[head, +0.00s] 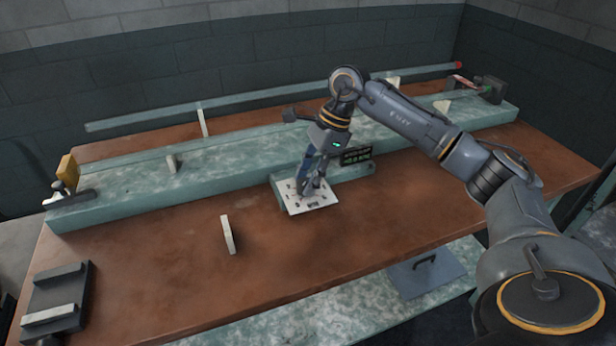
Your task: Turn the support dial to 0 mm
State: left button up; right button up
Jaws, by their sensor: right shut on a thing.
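The support dial's white marked plate (316,205) sits at the front middle of the teal bench rail, on a small teal block. My right gripper (312,187) points down over the plate, with its fingers shut at the dial's place. The gripper hides the dial's knob, and the marks on the plate are too small to read. A small dark display with green text (356,156) stands just right of the gripper; its figures are too blurred to read. My left gripper is not in view.
The long teal rail (130,195) crosses the brown table (290,260). A glass tube (250,97) runs along the back. A dark tray (57,300) lies front left. The table's front middle is clear.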

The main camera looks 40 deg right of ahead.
dwell(0.3)
jog(key=o, duration=1.2)
jog(key=shift+c, duration=0.2)
jog(key=v, duration=1.2)
jog(key=shift+r, duration=0.1)
